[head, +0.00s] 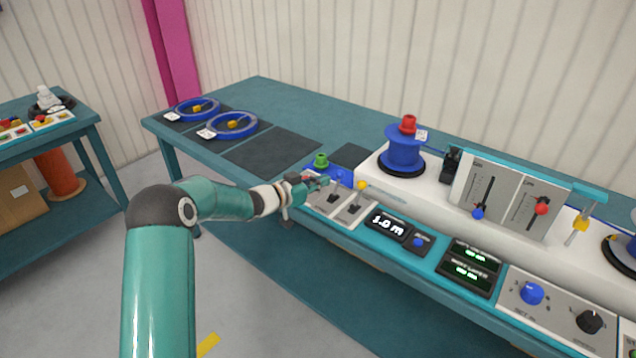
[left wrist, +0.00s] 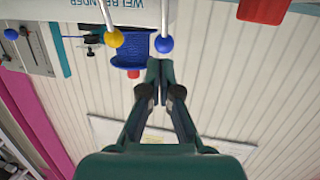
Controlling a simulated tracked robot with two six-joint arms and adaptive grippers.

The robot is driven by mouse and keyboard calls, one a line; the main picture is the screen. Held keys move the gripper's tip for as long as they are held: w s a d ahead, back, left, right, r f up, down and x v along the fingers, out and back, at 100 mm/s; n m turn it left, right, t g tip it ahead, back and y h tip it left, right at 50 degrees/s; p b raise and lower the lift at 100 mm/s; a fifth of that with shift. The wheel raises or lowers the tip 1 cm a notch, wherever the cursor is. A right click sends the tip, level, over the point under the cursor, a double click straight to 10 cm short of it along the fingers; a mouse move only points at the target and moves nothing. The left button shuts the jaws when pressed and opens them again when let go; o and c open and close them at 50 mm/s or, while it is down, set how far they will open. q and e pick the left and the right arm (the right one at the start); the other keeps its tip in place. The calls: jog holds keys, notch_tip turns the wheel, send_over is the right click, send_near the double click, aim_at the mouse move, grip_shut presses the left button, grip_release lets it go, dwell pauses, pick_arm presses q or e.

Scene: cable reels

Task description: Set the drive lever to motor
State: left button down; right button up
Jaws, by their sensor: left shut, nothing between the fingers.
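Two small levers stand on grey plates at the left end of the machine's front. One has a yellow ball (head: 361,185), which also shows in the left wrist view (left wrist: 114,38). The other has a blue ball (left wrist: 164,44); in the head view its ball is hard to make out beside my gripper. No label readable here tells which is the drive lever, or its setting. My left gripper (head: 323,182) is shut and empty. In the left wrist view its fingertips (left wrist: 160,64) are close to the blue ball; I cannot tell whether they touch. My right gripper is out of view.
A display (head: 388,224) and a slider panel (head: 510,198) lie to the right. Blue cable coils (head: 234,125) rest on the far left of the bench.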

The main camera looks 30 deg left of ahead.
pick_arm(q)
jog(key=s+a+r, duration=0.4)
jog(key=s+r, duration=0.3)
jog(key=s, duration=0.3)
jog(key=shift+r, duration=0.25)
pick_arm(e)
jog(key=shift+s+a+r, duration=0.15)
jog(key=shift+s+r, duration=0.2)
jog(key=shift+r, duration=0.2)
pick_arm(q)
jog(key=shift+a, duration=0.1)
